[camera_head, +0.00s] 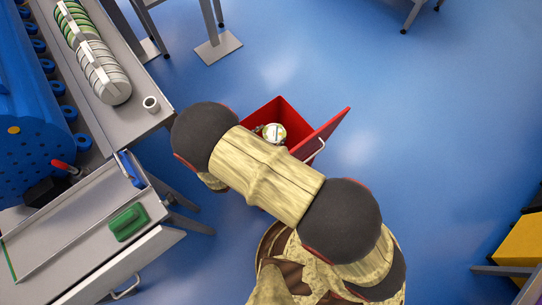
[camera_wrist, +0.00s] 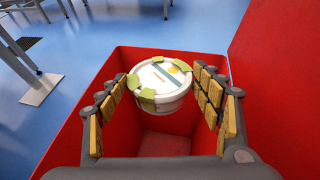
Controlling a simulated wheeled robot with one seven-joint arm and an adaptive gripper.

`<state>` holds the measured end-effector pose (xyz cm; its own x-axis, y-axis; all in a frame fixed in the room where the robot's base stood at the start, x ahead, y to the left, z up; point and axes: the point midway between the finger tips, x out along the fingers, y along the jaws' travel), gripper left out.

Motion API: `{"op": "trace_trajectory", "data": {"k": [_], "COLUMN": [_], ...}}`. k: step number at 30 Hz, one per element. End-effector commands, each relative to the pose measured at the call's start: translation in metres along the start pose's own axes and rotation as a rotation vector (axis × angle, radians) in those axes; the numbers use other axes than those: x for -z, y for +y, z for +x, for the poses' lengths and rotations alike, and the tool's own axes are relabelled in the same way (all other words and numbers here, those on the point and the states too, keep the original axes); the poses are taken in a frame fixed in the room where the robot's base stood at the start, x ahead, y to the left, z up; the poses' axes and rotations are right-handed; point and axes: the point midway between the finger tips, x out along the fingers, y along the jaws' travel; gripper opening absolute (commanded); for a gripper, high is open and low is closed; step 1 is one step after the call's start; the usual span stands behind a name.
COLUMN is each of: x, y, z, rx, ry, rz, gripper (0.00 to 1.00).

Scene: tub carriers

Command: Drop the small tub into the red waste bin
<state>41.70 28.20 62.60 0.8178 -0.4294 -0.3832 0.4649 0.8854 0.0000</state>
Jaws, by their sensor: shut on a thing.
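The small tub (camera_wrist: 161,88) is white with a pale lid, a stripe, a yellow spot and green patches at its rim. My gripper (camera_wrist: 162,85) is shut on it, with one finger at each side. In the wrist view the tub is over the open mouth of the red waste bin (camera_wrist: 85,135), whose floor shows below it. In the head view the tub (camera_head: 274,133) appears within the outline of the bin (camera_head: 284,105), partly hidden by my arm. The bin's red lid (camera_head: 325,130) stands open at the right. My gripper is mostly hidden in the head view.
A grey table (camera_head: 130,75) at the left holds a row of round tins (camera_head: 103,70) and a small white ring-like item (camera_head: 151,103). A lower bench with a green block (camera_head: 128,222) stands at the lower left. The blue floor right of the bin is clear.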

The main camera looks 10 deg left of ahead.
Motion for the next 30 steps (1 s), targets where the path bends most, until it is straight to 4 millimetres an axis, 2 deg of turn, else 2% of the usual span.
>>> {"op": "trace_trajectory", "data": {"k": [1,7,18,19,30], "x": [0.009,0.029,0.034,0.033,0.034], "y": [0.000,0.000,0.000,0.000,0.000], "z": [0.004,0.012,0.014,0.014,0.014], "rx": [0.000,0.000,0.000,0.000,0.000], "ry": [0.000,0.000,0.000,0.000,0.000], "rz": [-0.001,-0.001,0.000,0.000,-0.001], "gripper": [0.25,0.25,0.25,0.67,0.87]}}
